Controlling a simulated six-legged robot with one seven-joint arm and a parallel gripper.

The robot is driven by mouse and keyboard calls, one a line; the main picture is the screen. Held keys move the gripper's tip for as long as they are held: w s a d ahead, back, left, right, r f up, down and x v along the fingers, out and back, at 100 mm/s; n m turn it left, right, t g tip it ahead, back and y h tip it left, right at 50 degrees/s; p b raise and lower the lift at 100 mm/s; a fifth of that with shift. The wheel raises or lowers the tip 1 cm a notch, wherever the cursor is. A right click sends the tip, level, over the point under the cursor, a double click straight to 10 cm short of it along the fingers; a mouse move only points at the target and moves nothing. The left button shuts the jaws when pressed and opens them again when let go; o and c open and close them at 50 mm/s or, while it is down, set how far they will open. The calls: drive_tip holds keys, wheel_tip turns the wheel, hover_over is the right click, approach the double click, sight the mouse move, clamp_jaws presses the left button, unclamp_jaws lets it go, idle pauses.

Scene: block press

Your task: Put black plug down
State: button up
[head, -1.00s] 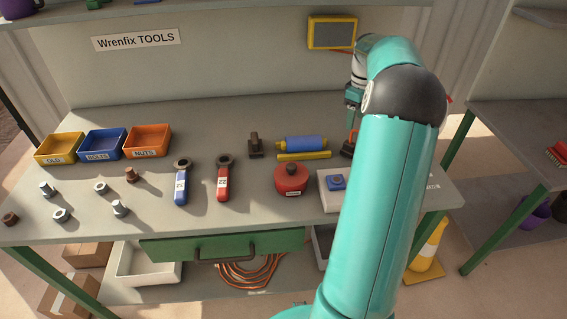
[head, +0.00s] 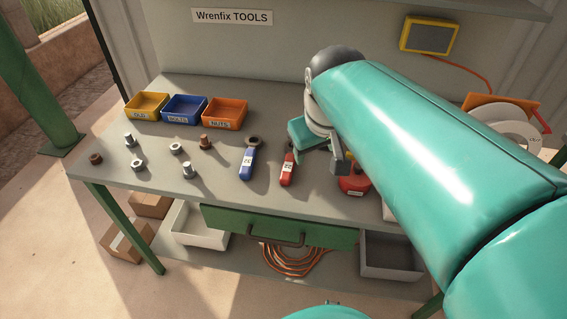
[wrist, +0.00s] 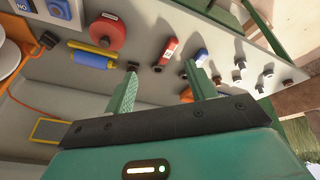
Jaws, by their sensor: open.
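My gripper (wrist: 162,74) is open, with nothing between its fingers in the wrist view. In the head view my gripper (head: 338,160) hangs above the bench beside the red round pot (head: 354,185). A small black piece, probably the black plug (wrist: 47,40), lies on the bench at the upper left of the wrist view, with orange cord near it. It lies beside the blue and yellow cylinder (wrist: 92,60), well apart from my fingers. In the head view my arm hides that part of the bench.
A dark upright piece (wrist: 132,66) stands near my left fingertip. Red (head: 287,170) and blue (head: 247,162) wrenches, several bolts and nuts, and yellow, blue and orange bins (head: 224,114) occupy the bench's left side. A yellow-framed panel (head: 429,35) hangs on the back wall.

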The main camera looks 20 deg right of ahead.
drive_tip(key=s+a+f+t+y, duration=0.1)
drive_tip(key=s+a+f, duration=0.2)
drive_tip(key=s+a, duration=0.3)
drive_tip(key=shift+s+a+f+m, duration=0.15)
drive_tip(key=shift+s+m, duration=0.25)
drive_tip(key=shift+s, duration=0.1)
drive_tip(key=c, duration=0.4)
drive_tip(key=shift+c, duration=0.2)
